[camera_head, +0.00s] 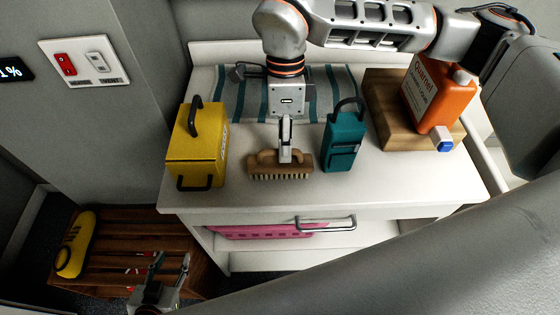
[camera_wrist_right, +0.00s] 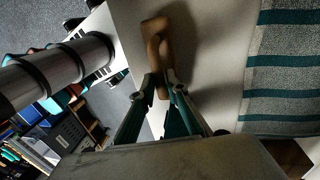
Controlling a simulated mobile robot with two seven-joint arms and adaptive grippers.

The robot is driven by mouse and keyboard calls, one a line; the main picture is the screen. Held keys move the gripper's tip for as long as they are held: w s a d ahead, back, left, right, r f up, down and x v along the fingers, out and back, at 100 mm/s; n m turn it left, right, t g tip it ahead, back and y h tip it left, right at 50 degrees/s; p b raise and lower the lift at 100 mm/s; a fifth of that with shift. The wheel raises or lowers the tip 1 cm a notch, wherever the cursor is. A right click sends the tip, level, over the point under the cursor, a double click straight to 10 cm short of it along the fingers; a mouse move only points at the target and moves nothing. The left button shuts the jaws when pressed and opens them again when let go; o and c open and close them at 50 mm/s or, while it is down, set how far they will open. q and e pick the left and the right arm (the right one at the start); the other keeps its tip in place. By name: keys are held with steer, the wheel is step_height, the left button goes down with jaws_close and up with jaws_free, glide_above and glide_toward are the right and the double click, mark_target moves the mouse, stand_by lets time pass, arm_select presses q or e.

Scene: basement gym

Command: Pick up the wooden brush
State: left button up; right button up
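The wooden brush (camera_head: 267,160) has a brown handle and pale bristles pointing down. It is at the front of the white counter, between a yellow box and a teal case. My right gripper (camera_head: 286,155) reaches down from above with its fingers close together on the middle of the handle. In the right wrist view the brush (camera_wrist_right: 154,40) passes between the two fingertips of the right gripper (camera_wrist_right: 162,82). I cannot tell whether the bristles touch the counter. My left gripper (camera_head: 170,264) is open and empty, low over the wooden slatted bench.
The yellow box (camera_head: 195,148) stands left of the brush and the teal case (camera_head: 344,138) right of it. An orange jug (camera_head: 440,95) is on a wooden block (camera_head: 385,110). A striped towel (camera_head: 335,85) lies behind. A yellow object (camera_head: 76,243) rests on the bench (camera_head: 110,255).

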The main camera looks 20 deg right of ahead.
steer(key=shift+s+f, duration=0.15)
steer(key=shift+f, duration=0.65)
steer(key=shift+c, duration=0.3)
jaws_close()
step_height(320, 180, up, 20)
steer(key=shift+b, duration=0.45)
